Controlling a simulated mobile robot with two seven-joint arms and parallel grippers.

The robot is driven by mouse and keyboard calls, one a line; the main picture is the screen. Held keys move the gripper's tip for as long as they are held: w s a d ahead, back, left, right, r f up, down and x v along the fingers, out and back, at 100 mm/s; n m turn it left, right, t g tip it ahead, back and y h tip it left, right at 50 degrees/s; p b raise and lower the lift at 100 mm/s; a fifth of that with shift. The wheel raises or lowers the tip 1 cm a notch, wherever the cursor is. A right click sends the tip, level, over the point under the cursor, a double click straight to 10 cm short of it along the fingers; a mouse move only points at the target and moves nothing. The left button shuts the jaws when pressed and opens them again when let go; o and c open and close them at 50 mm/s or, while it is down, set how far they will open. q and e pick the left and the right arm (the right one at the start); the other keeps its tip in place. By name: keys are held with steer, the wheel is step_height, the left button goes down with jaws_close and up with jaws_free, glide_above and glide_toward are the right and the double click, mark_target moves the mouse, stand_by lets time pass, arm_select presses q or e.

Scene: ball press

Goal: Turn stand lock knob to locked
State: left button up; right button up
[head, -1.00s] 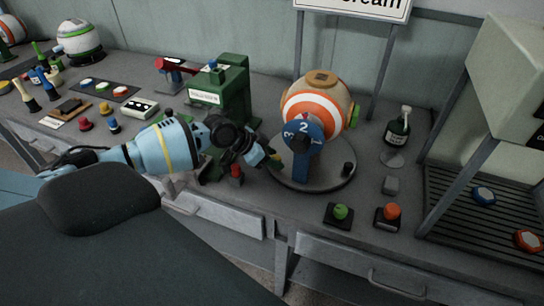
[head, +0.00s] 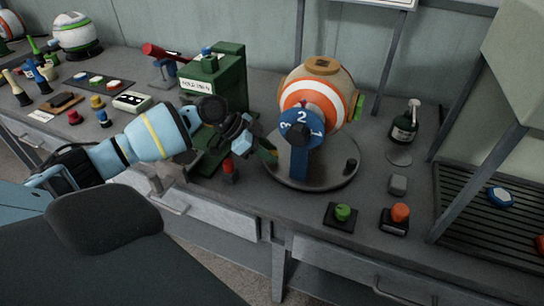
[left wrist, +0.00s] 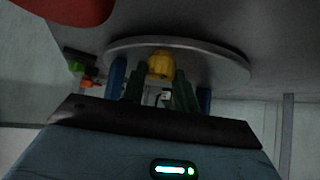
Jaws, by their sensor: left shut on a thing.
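The round grey stand (head: 330,178) carries an orange-and-white striped ball (head: 322,88) and a blue numbered dial (head: 301,127) on a blue post. A yellow knob (left wrist: 160,64) sits at the stand's near rim in the left wrist view. My left gripper (head: 266,151) is at the stand's left edge. In the left wrist view its green fingers (left wrist: 155,84) reach to the yellow knob and are shut on it. In the head view the fingers mostly hide the knob, and I cannot read its turn. My right gripper is not in view.
A green machine (head: 216,85) stands close behind my left gripper. A red-topped piece (head: 230,172) stands below it. Green (head: 342,213) and orange (head: 398,214) buttons lie in front of the stand. A dark bottle (head: 405,122) stands at right.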

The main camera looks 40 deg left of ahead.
arm_select(q)
steer(key=shift+w+a+m+g+h+b, duration=0.1)
steer(key=shift+m+g+h+b, duration=0.4)
steer(key=shift+m+g+b, duration=0.45)
steer(key=shift+m, duration=0.35)
steer(key=o, duration=1)
steer(key=shift+r, duration=0.1)
steer(key=shift+r, duration=0.35)
step_height(320, 180, up, 2)
steer(key=shift+r, duration=0.25)
steer(key=s+d, duration=0.2)
steer(key=s, duration=0.2)
steer(key=s+d+r, duration=0.1)
steer(key=s+d, duration=0.2)
steer(key=s, duration=0.2)
steer(key=s+d, duration=0.3)
steer(key=s, duration=0.1)
steer(key=shift+s+d+r, duration=0.25)
steer(key=shift+s+r, duration=0.05)
